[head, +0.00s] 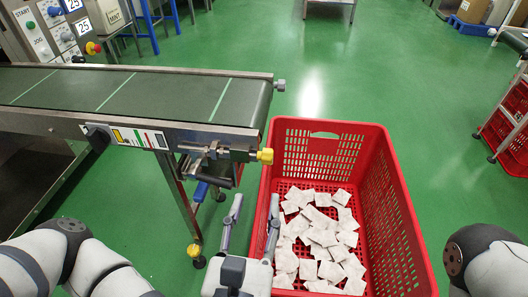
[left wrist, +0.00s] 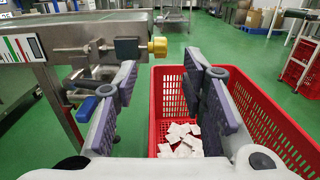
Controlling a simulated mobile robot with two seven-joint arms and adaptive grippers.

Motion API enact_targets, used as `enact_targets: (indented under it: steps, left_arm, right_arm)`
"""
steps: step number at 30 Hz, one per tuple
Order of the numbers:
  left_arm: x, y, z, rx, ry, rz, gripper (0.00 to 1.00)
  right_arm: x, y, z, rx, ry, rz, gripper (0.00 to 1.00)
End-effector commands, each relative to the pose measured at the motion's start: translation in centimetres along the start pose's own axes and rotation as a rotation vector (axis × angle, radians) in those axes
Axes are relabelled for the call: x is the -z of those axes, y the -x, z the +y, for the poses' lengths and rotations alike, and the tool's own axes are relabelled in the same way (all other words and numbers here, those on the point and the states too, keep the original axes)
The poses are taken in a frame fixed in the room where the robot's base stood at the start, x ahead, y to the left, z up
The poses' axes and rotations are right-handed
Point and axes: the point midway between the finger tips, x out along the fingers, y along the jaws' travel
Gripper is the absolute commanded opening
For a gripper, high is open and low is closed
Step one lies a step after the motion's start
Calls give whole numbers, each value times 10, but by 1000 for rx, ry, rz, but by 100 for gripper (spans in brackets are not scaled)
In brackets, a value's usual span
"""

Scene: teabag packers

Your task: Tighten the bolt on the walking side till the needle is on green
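The near-side bolt has a yellow head (head: 265,155) and sticks out from a metal bracket (head: 215,150) at the conveyor's end. In the left wrist view the yellow bolt head (left wrist: 158,46) shows just beyond the fingers. A gauge strip (head: 140,137) with yellow, red and green marks is on the conveyor's near side; its needle is too small to read. My left gripper (head: 252,210) is open and empty, below the bolt in the picture and apart from it. It also shows in the left wrist view (left wrist: 162,65). My right gripper is out of view; only its arm shows.
A red crate (head: 400,200) with several white teabags (head: 320,240) stands right of the conveyor (head: 150,95). A blue-handled lever (head: 201,191) hangs below the bracket. A control panel (head: 45,30) is at the back left. Green floor (head: 400,70) is clear beyond.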

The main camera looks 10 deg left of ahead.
Motion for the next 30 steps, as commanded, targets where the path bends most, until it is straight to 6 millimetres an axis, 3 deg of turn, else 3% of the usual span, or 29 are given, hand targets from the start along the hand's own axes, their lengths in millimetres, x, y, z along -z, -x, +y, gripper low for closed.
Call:
enact_targets:
  steps: [12,18,25,30]
  left_arm:
    - [1,-96,2,-5,-1,-4,38]
    - [1,-114,1,-2,0,-4,38]
    - [0,-114,1,-1,0,-4,38]
    - [0,-114,1,-1,0,-4,0]
  right_arm:
    - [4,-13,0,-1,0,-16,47]
    - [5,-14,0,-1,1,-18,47]
    - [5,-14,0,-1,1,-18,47]
    - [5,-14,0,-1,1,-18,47]
